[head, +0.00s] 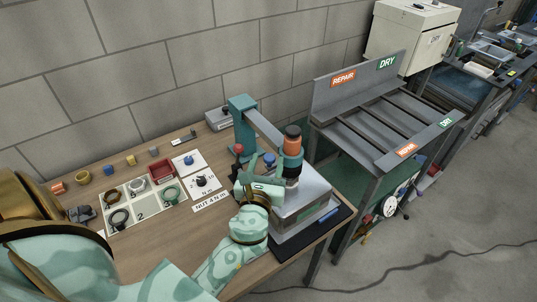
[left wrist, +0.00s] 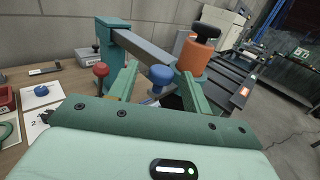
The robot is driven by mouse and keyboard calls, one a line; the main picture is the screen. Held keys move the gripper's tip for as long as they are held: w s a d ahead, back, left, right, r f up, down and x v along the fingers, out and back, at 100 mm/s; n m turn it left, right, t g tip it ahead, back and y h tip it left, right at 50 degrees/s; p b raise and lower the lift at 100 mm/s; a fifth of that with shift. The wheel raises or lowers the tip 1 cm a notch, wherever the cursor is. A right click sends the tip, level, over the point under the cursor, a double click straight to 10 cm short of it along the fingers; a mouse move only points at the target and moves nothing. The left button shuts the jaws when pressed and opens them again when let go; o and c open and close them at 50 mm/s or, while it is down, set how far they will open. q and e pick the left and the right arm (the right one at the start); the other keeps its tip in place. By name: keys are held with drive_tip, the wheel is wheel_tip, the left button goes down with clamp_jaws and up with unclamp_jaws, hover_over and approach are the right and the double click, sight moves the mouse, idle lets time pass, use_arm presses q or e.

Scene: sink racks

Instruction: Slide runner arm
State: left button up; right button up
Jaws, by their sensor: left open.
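A teal post (head: 241,112) on the bench carries a long grey bar, the runner arm (head: 264,131), which also shows in the left wrist view (left wrist: 145,50). Near the bar's right end stands an orange cylinder with a black cap (head: 291,145). A red ball knob (head: 239,149) and a blue knob (head: 269,160) sit on the fixture. My left gripper (head: 262,172) is over the fixture, open. In the left wrist view the blue knob (left wrist: 161,75) appears between its fingers; contact cannot be told. The red knob (left wrist: 100,71) lies outside the left finger. My right gripper is out of view.
The bench (head: 190,236) holds a white numbered mat (head: 140,217) with rings, a red tray (head: 160,172), a dial card (head: 201,182) and small coloured parts. A wall stands behind. A grey rack (head: 375,118) marked REPAIR and DRY stands close on the right.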

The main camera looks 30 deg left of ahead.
use_arm(q)
drive_tip(key=shift+x, duration=1)
drive_tip(key=shift+w, duration=0.4)
drive_tip(key=shift+s, duration=0.1)
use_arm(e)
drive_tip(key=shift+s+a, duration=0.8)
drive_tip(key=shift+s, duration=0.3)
use_arm(q)
clamp_jaws()
drive_tip(key=p, duration=0.1)
approach(256, 129)
drive_tip(key=w+a+r, duration=0.3)
drive_tip(key=w+a, duration=0.1)
drive_tip(key=a, duration=0.1)
drive_tip(key=shift+w+a, duration=0.2)
drive_tip(key=shift+a, duration=0.1)
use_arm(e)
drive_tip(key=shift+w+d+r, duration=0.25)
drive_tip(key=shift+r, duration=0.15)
use_arm(q)
drive_tip(key=shift+r, duration=0.1)
